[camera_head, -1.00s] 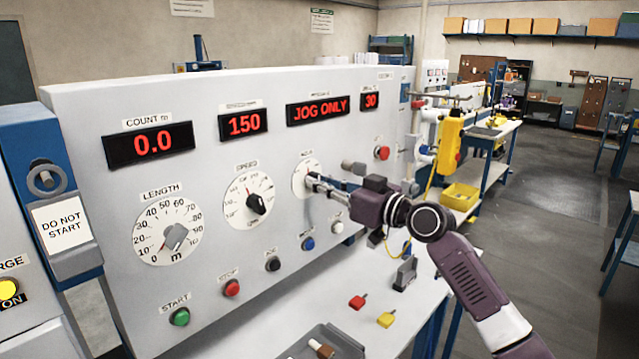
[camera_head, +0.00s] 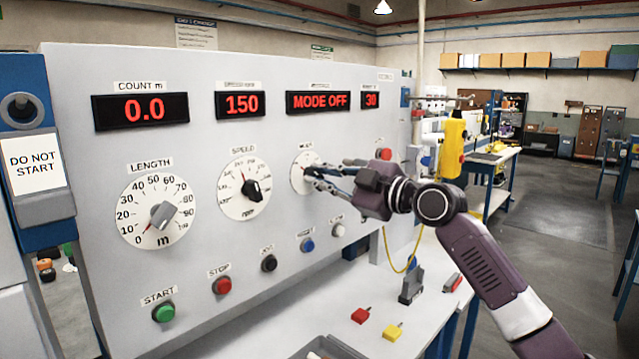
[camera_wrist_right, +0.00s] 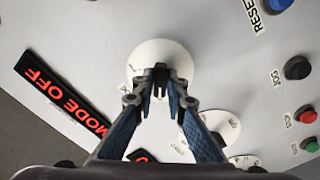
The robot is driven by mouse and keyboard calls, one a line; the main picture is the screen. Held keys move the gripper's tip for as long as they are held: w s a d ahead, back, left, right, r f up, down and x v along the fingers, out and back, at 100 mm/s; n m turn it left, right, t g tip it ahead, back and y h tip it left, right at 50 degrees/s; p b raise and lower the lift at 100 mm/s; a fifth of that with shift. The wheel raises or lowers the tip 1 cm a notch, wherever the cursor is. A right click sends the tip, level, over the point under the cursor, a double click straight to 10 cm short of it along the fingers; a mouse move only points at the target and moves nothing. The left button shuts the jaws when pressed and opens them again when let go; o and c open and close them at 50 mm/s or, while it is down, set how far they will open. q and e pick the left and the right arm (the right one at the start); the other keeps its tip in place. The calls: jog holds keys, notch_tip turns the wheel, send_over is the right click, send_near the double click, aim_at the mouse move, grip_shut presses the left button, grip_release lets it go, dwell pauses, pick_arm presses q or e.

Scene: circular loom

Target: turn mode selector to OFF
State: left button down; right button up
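The mode selector is a white round dial (camera_head: 298,177) on the grey panel, right of the speed dial. Its display (camera_head: 318,101) reads MODE OFF in red. My right gripper (camera_head: 309,172) reaches in from the right with its fingertips at the middle of this dial. In the right wrist view the fingers (camera_wrist_right: 160,78) close together over the dial's centre, with the dark knob between the tips. The fingers hide most of the knob and its pointer. The white dial face (camera_wrist_right: 160,52) shows around the tips. My left gripper is not in view.
The length dial (camera_head: 185,217) and speed dial (camera_head: 228,205) are left of the selector. Start (camera_head: 164,312), stop (camera_head: 222,285) and other buttons line the panel below. A red button (camera_head: 384,154) is close behind my gripper. Red (camera_head: 360,315) and yellow (camera_head: 393,332) pieces lie on the bench.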

jog(key=o, duration=0.4)
jog(key=shift+c, duration=0.2)
jog(key=shift+w+a, duration=0.1)
jog(key=b+v, duration=0.2)
jog(key=v, duration=0.5)
dwell(1.3)
